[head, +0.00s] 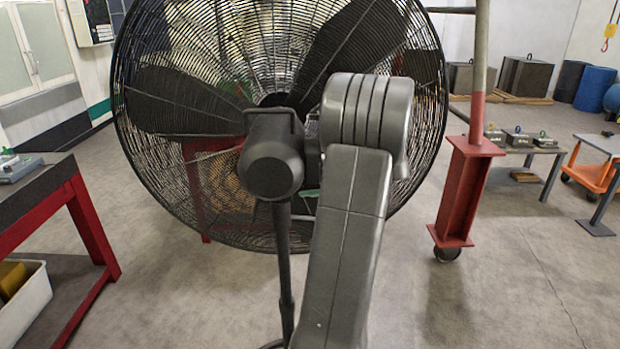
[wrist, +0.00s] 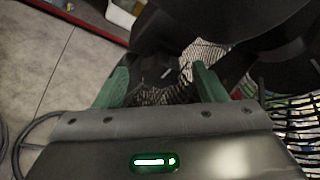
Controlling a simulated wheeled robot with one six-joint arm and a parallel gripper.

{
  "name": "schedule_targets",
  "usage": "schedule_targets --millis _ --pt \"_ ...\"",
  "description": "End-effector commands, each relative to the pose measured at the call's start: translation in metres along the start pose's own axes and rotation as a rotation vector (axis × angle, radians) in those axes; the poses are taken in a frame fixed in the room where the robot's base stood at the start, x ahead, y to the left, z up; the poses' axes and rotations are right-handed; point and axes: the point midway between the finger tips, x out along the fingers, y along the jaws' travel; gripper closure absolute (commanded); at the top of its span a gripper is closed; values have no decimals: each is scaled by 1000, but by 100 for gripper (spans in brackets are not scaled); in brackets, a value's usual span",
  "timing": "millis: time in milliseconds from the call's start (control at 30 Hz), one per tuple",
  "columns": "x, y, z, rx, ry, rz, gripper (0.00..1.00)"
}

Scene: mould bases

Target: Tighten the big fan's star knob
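The big fan (head: 205,60) stands in the middle of the head view, with its black wire cage and dark motor housing (head: 272,165) on a thin black post (head: 285,262). In the wrist view, my gripper (wrist: 160,72) has two green fingers spread apart. A dark part (wrist: 158,62) with a small pale mark shows between and beyond them; it may be the star knob, but its star shape is not clear. I see a gap by the right finger; contact on the left cannot be told. In the head view, my arm hides most of the gripper.
A red-framed bench (head: 82,220) stands at the left, with a white bin (head: 22,300) below it. A red post base (head: 466,190) on a caster is right of the fan. An orange cart (head: 592,172) is farther right. Floor at the right front is clear.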

Motion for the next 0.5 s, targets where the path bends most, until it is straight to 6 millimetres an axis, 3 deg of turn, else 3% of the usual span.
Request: schedule_targets --millis 267,500 --pt "-9 0 -1 -2 2 -2 35" --pt "-56 2 -3 -2 4 -4 35"
